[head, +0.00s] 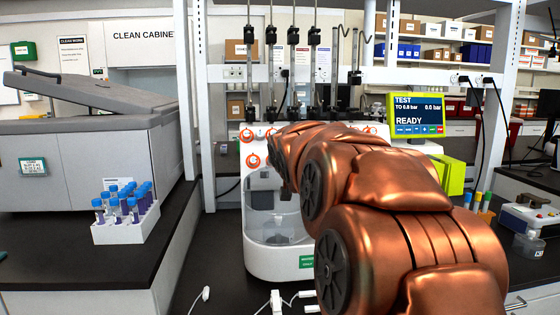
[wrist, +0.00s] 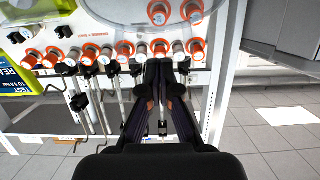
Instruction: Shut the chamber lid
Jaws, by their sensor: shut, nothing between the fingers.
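The white cell processor (head: 262,185) stands on the dark bench, with orange-ringed knobs on its upper front and a clear chamber low in its front (head: 278,228). My copper arm hides its right side. I cannot clearly make out its chamber lid; a clear, rounded part shows at the top of the wrist view (wrist: 135,12). My gripper (wrist: 160,64) is shut and empty, its fingertips in front of the row of orange-ringed valves (wrist: 120,50). I cannot tell whether they touch. In the head view the gripper is hidden behind my arm.
A grey cabinet-like unit (head: 90,160) with a raised, tilted lid (head: 95,92) stands at left. A white rack (head: 125,228) of blue-capped tubes stands before it. A lit screen (head: 416,115) reads READY. Hanging rods and white posts surround the processor. White cables lie at the bench front.

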